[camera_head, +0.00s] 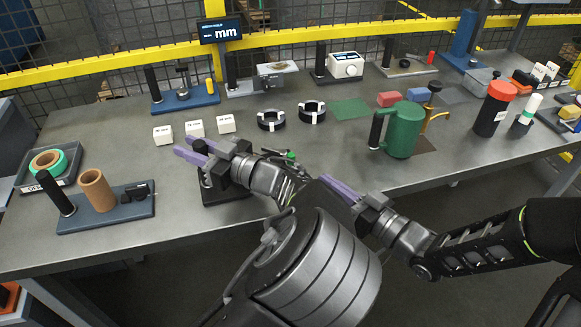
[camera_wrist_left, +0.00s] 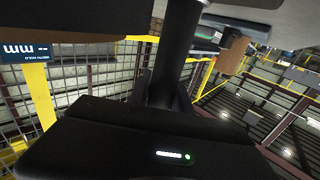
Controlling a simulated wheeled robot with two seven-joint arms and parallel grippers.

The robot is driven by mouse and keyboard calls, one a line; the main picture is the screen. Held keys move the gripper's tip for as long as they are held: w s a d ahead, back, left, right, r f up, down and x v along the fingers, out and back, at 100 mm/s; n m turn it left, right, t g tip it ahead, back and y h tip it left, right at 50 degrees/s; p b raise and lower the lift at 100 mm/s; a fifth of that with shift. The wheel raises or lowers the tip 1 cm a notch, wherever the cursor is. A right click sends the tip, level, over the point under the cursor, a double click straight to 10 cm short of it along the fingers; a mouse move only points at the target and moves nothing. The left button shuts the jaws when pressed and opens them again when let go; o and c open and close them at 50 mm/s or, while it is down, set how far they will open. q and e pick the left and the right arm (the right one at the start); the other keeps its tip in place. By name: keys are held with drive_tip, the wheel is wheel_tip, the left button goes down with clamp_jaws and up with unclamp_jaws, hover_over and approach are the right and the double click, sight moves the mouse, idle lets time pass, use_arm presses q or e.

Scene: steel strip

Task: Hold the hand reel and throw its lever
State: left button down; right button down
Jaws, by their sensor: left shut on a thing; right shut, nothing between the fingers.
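My left gripper (camera_head: 190,153) is shut on an upright black post above a dark base (camera_head: 228,192) near the table's front edge. This appears to be the hand reel's handle. In the left wrist view the black post (camera_wrist_left: 176,60) stands between the fingers. Much of the device is hidden behind my left arm, and I cannot make out its lever clearly. A small green-tipped part (camera_head: 290,155) shows just beyond the arm; I cannot tell whether it belongs to the device. My right gripper (camera_head: 328,182) is shut and empty, to the right by the front edge.
At left is a blue-grey base (camera_head: 115,212) with a brown cylinder (camera_head: 97,188). A tray (camera_head: 72,178) with tape rolls stands behind it. White labelled blocks (camera_head: 195,128) and two black rings (camera_head: 312,112) lie behind my left gripper. A green can (camera_head: 404,130) stands at right.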

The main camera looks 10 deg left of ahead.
use_arm(q)
drive_tip(key=shift+f, duration=0.1)
use_arm(e)
drive_tip(key=n, duration=0.8)
drive_tip(key=n+g, duration=0.1)
drive_tip(key=n, duration=0.6)
drive_tip(key=n+g, duration=0.1)
drive_tip(key=n, duration=0.7)
drive_tip(key=shift+s+a+f+n+y, duration=0.2)
drive_tip(key=shift+s+f+n+y, duration=0.1)
drive_tip(key=shift+s+y, duration=0.1)
drive_tip(key=x, duration=1)
